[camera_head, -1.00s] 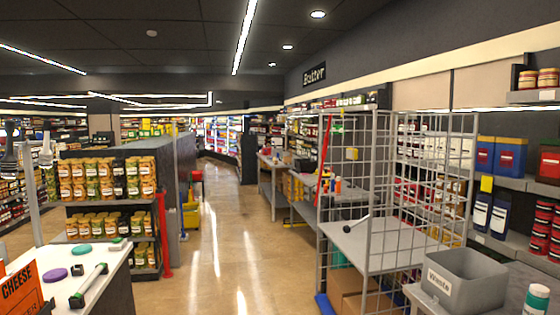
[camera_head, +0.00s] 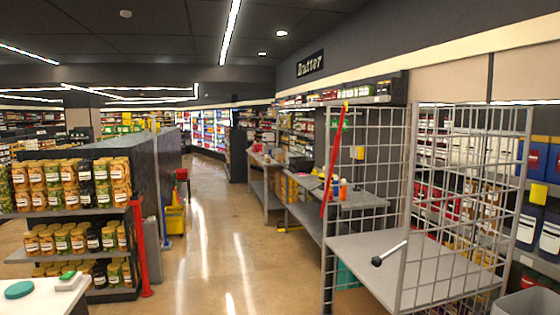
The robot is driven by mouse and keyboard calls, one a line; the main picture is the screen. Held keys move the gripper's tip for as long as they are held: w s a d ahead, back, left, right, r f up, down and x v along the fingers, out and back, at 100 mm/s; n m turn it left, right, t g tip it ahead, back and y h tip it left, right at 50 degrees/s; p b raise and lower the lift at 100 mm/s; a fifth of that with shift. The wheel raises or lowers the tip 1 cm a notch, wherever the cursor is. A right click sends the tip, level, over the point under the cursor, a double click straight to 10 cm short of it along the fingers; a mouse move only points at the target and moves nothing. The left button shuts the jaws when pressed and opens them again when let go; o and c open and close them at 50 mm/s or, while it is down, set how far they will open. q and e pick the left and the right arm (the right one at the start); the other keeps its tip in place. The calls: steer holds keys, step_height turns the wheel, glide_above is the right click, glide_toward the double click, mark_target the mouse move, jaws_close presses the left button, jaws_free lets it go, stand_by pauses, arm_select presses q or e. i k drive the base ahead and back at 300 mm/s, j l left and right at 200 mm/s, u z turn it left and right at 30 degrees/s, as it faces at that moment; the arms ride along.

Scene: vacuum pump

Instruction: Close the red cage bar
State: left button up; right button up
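The red cage bar (camera_head: 334,160) stands nearly upright, slightly tilted, at the left front edge of the grey wire cage (camera_head: 408,190). Its top reaches the height of the cage top. The cage has a grey shelf (camera_head: 375,262) inside, and a thin rod with a black ball end (camera_head: 378,260) lies over that shelf. A small yellow tag (camera_head: 357,153) hangs on the back mesh. Neither of my grippers shows in the head view now.
A clear aisle floor (camera_head: 215,240) runs ahead, left of the cage. A jar shelf (camera_head: 70,215) with a red post (camera_head: 140,250) stands at left, and a white counter (camera_head: 40,300) is at lower left. A grey bin (camera_head: 525,302) is at lower right.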

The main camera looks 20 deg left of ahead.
mark_target(338, 138)
steer(key=i+j, duration=0.4)
steer(key=i, duration=0.2)
steer(key=i+j+u, duration=0.1)
steer(key=i+j, duration=0.35)
steer(key=i, duration=0.1)
